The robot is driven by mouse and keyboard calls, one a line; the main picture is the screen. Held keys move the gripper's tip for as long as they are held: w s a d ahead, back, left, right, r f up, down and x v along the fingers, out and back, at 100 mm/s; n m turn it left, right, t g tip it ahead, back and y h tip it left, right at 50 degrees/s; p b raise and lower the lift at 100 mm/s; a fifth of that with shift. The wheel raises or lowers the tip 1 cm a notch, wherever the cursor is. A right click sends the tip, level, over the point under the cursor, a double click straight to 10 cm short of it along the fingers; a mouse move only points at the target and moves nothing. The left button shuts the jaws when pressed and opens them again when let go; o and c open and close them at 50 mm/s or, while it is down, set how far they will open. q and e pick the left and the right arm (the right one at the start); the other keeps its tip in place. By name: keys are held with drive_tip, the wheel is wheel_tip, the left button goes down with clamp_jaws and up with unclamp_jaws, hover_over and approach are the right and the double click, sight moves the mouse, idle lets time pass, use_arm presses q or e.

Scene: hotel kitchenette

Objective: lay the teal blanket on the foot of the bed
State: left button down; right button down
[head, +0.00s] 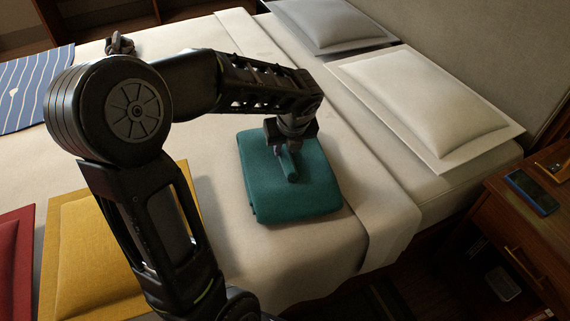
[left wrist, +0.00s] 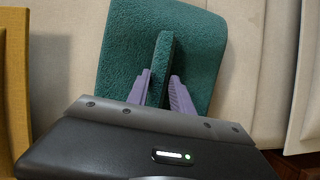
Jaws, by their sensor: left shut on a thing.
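The teal blanket (head: 300,192) is a folded, thick square lying on the cream bed (head: 225,255), between the yellow cushion and the pillows. My left gripper (head: 287,165) reaches down onto it from above. In the left wrist view, its two purple fingers (left wrist: 162,88) are shut on a raised teal ridge of the blanket (left wrist: 198,50). The blanket appears to rest on the bed; I cannot tell whether any of it is lifted. My right gripper is not in view.
A white pillow (head: 425,100) and a grey pillow (head: 330,22) lie at the headboard side. A yellow cushion (head: 75,245), a red cushion (head: 15,255) and a blue striped cloth (head: 35,85) lie at the left. A wooden nightstand (head: 515,225) holding a phone (head: 530,190) stands at the right.

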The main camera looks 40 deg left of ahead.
use_arm(q)
drive_tip(key=shift+r, duration=0.15)
idle(0.7)
wheel_tip(320, 180, up, 10)
drive_tip(key=p, duration=0.3)
drive_tip(key=shift+d+p, duration=0.1)
drive_tip(key=shift+p, duration=0.2)
idle(0.4)
drive_tip(key=w+d+f+n+g+h+p, duration=0.1)
drive_tip(key=d+f+n+g+h+p, duration=0.1)
drive_tip(key=d+n+p, duration=0.6)
drive_tip(key=w+d+f+n+g+h+p, duration=0.1)
drive_tip(key=d+f+n+g+p, duration=0.4)
drive_tip(key=n, duration=1.2)
drive_tip(key=w+d+p, duration=0.1)
drive_tip(key=d+p, duration=0.2)
drive_tip(key=d, duration=0.2)
drive_tip(key=shift+w+d+f+h, duration=0.15)
drive_tip(key=shift+d+h, duration=0.1)
drive_tip(key=shift+h, duration=0.15)
